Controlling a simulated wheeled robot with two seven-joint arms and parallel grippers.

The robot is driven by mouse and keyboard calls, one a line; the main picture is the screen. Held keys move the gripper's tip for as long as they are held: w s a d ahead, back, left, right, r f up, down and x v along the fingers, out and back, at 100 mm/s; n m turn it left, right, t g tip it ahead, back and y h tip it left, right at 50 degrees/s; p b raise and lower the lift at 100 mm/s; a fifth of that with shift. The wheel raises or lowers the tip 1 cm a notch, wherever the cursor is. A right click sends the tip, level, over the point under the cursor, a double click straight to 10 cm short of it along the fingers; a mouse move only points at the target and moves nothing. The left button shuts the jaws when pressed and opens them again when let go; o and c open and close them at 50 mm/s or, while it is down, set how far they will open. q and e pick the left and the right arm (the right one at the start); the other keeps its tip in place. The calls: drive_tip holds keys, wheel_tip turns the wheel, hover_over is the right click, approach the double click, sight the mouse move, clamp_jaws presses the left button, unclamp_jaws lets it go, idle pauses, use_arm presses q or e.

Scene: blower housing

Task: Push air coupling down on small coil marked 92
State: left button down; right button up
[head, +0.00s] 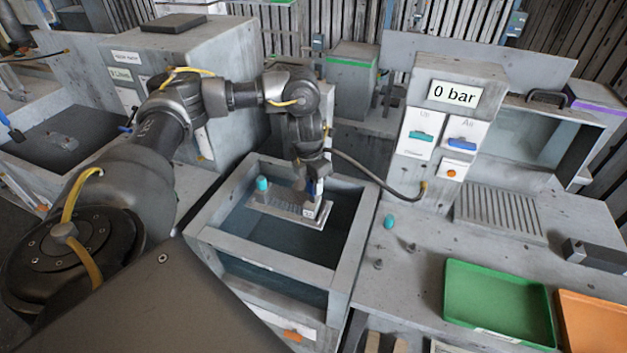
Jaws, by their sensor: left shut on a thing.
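The small coil (288,208) is a flat grey finned block lying level at the open tank, with a teal cap (262,184) standing on its left end. A pale label shows at its right end, but I cannot read a number. My left gripper (311,183) points down over the coil's right end and is shut on the air coupling, which is mostly hidden by the fingers. A dark hose (375,178) runs from there to the panel. I cannot tell whether the coupling touches the coil. My right gripper is not in view.
The tank (355,240) has raised grey walls around the coil. The panel's sign (454,94) reads "0 bar". A loose teal cap (389,221) and small pegs stand on the bench to the right. A green tray (497,305) and an orange tray (592,320) lie at the front right.

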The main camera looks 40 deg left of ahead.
use_arm(q)
drive_tip(key=shift+f, duration=0.45)
idle(1.1)
drive_tip(key=c, duration=1.1)
unclamp_jaws()
drive_tip(key=r, duration=0.3)
drive_tip(key=s+r, duration=0.1)
drive_tip(key=r, duration=0.3)
drive_tip(key=r+p, duration=0.1)
drive_tip(key=r, duration=0.2)
drive_tip(key=shift+s+a+r, duration=0.15)
drive_tip(key=shift+r, duration=0.2)
